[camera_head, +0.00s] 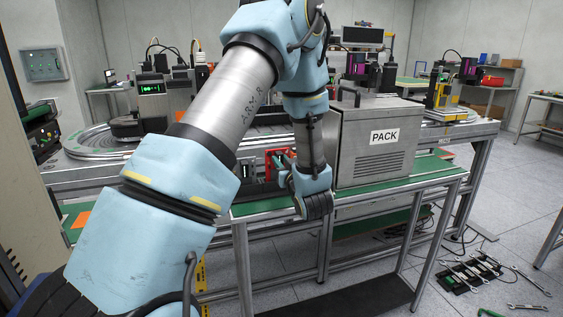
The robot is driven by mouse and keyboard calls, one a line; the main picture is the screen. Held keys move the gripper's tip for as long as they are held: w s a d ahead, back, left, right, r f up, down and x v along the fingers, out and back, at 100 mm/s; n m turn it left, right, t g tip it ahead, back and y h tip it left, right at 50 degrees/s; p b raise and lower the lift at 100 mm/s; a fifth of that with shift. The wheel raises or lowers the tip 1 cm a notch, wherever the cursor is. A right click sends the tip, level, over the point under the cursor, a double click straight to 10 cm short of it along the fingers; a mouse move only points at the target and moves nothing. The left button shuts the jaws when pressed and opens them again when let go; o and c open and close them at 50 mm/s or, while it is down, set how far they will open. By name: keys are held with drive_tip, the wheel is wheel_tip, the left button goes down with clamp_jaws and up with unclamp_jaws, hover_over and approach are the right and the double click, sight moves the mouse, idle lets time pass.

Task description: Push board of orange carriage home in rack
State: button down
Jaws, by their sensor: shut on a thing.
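My gripper (284,168) is at the front green-topped bench, beside the grey PACK cabinet. My wrist hides most of its fingers, and they appear shut on a small board. A red-orange frame (286,152), likely the orange carriage, stands just behind the gripper with a bit of green board (274,158) showing beside it. A dark rack-like unit (258,188) sits on the bench to the left of my wrist. How deep the board sits in the rack cannot be told, as my arm covers much of it.
The PACK cabinet (375,150) stands close to the right of my wrist. A round conveyor (95,143) runs behind the bench. An orange sheet (81,220) lies at left. Tools (472,272) lie on the floor at right. The green bench edge (400,184) is clear.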

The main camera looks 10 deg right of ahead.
drive_tip(key=shift+f+b, duration=0.5)
drive_tip(key=shift+f, duration=0.1)
drive_tip(key=c, duration=0.7)
unclamp_jaws()
drive_tip(key=shift+o, duration=0.2)
drive_tip(key=s+d+b, duration=0.1)
drive_tip(key=s+b, duration=0.1)
drive_tip(key=s, duration=0.8)
drive_tip(key=shift+s+d+b, duration=0.2)
drive_tip(key=shift+s+b, duration=0.15)
drive_tip(key=shift+s, duration=0.05)
